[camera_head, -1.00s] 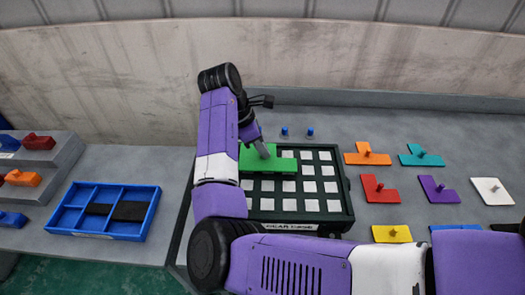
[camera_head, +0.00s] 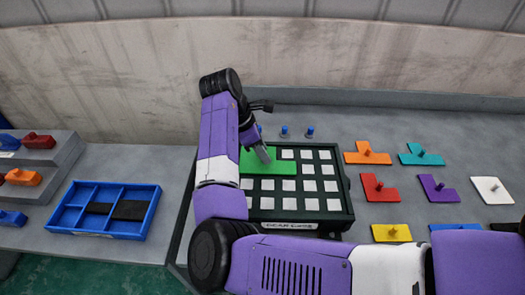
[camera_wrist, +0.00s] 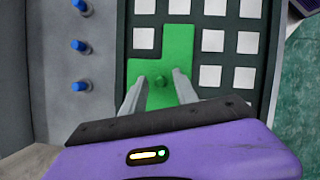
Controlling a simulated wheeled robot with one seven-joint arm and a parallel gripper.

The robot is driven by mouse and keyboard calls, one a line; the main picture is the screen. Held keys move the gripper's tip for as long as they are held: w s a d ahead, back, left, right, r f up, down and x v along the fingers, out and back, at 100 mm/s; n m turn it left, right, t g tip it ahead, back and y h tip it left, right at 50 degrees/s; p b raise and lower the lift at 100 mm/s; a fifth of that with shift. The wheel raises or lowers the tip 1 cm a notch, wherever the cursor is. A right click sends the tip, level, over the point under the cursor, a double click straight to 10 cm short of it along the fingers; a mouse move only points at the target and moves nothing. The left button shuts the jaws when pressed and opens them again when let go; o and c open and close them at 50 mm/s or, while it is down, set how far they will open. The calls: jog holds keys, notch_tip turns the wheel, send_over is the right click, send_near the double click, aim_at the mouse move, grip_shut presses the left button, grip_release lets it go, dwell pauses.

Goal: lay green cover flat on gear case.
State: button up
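The green cover (camera_head: 282,169) lies on the gear case (camera_head: 345,190), over cells at its back left; it looks flat, though part is hidden by my gripper. In the wrist view the green cover (camera_wrist: 179,45) is a stepped flat piece with a round green knob (camera_wrist: 160,82). The gear case is a dark tray with rows of pale square cells. My gripper (camera_head: 264,154) is low over the cover. In the wrist view my gripper (camera_wrist: 158,84) has a finger on each side of the knob, with gaps showing; it is open.
Blue pegs (camera_head: 284,132) stand behind the case. Orange (camera_head: 366,154), teal (camera_head: 421,156), red (camera_head: 379,189), purple (camera_head: 438,190), yellow (camera_head: 391,233) and white (camera_head: 491,190) pieces lie to the right. A blue divided tray (camera_head: 150,200) and a grey stepped rack (camera_head: 65,160) are at left.

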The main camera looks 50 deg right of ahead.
jog(key=v, duration=1.2)
jog(key=shift+b, duration=0.35)
